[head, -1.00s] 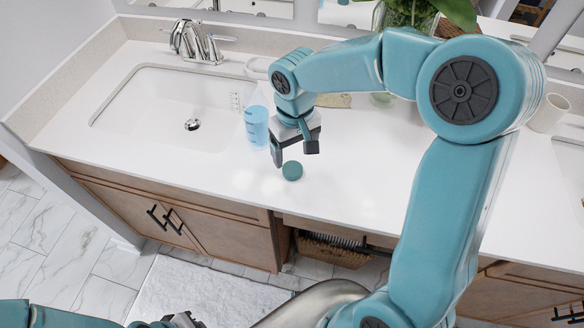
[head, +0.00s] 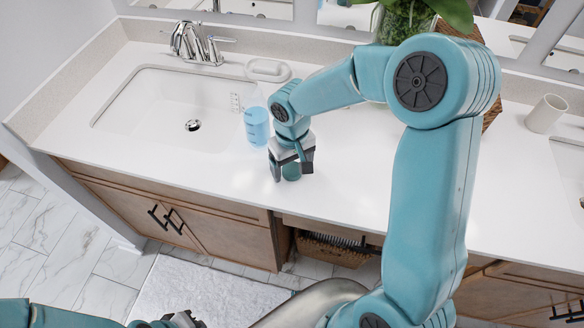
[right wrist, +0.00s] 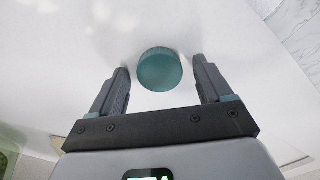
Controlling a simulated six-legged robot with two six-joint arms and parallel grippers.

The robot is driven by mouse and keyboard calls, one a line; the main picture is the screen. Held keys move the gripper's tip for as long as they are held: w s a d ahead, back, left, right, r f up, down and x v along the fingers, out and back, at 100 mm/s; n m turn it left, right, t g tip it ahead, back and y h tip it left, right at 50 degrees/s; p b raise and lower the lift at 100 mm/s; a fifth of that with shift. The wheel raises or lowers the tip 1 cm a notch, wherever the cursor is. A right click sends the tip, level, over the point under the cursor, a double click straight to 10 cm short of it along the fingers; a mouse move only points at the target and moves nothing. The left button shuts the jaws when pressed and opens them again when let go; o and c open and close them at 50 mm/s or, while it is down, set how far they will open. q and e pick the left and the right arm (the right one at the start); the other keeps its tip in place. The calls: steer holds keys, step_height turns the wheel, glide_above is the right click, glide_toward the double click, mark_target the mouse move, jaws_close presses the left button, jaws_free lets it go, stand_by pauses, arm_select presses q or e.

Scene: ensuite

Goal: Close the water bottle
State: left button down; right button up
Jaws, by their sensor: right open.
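The teal cap (head: 291,173) lies on the white counter in front of the sink's right side. In the right wrist view the cap (right wrist: 159,70) sits between the tips of my right gripper (right wrist: 160,78), with a gap on each side. My right gripper (head: 291,168) is open, low over the counter, with its fingers on either side of the cap. The water bottle (head: 257,127), clear with blue water, stands upright just left of my right gripper, by the sink edge. My left gripper (head: 178,320) shows only partly at the bottom edge; its jaws are unclear.
The sink basin (head: 165,105) and chrome faucet (head: 192,42) are left of the bottle. A white soap dish (head: 267,70) lies behind it. A potted plant (head: 420,20) and a white cup (head: 547,113) stand to the right. The counter's front right is clear.

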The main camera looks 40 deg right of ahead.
mark_target(292, 169)
steer(key=c, duration=1.2)
steer(key=shift+o, duration=0.2)
step_height(292, 169, up, 20)
